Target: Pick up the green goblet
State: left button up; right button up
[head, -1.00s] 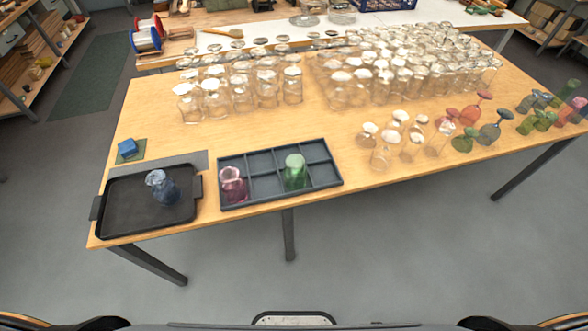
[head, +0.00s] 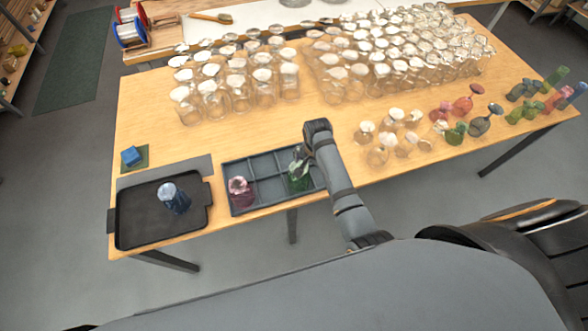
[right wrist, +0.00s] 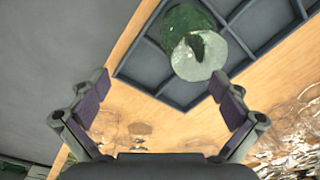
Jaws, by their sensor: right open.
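More green glassware, including a green goblet (head: 455,134), stands at the right of the table. My right gripper (head: 304,158) is by the green vessel in the tray, partly hidden by its own arm. In the right wrist view my right gripper (right wrist: 158,100) is open and empty; the vessel lies beyond its fingertips, not between them. My left gripper is out of view.
A pink vessel (head: 241,190) stands in the divided tray's left part. A black tray (head: 140,228) with a blue glass (head: 174,199) is at its left. Many clear glasses (head: 400,65) crowd the back, and several more (head: 378,155) stand right of my arm.

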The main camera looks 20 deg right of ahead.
aim_at(300, 165)
jog(key=w+a+r+m, duration=0.2)
jog(key=w+a, duration=0.1)
jog(key=shift+w+a+r+g, duration=0.2)
jog(key=shift+a+r+g, duration=0.05)
jog(key=shift+r+g, duration=0.15)
notch_tip(300, 165, down, 5)
jog(key=shift+f+b, duration=0.2)
jog(key=shift+b, duration=0.15)
notch_tip(300, 165, down, 6)
jog(key=b, duration=0.6)
jog(key=shift+s+a+r, duration=0.1)
jog(key=shift+s+r, duration=0.05)
jog(key=shift+r, duration=0.25)
jog(key=c, duration=1.4)
jog(key=shift+o, duration=0.2)
jog(key=shift+r, duration=0.1)
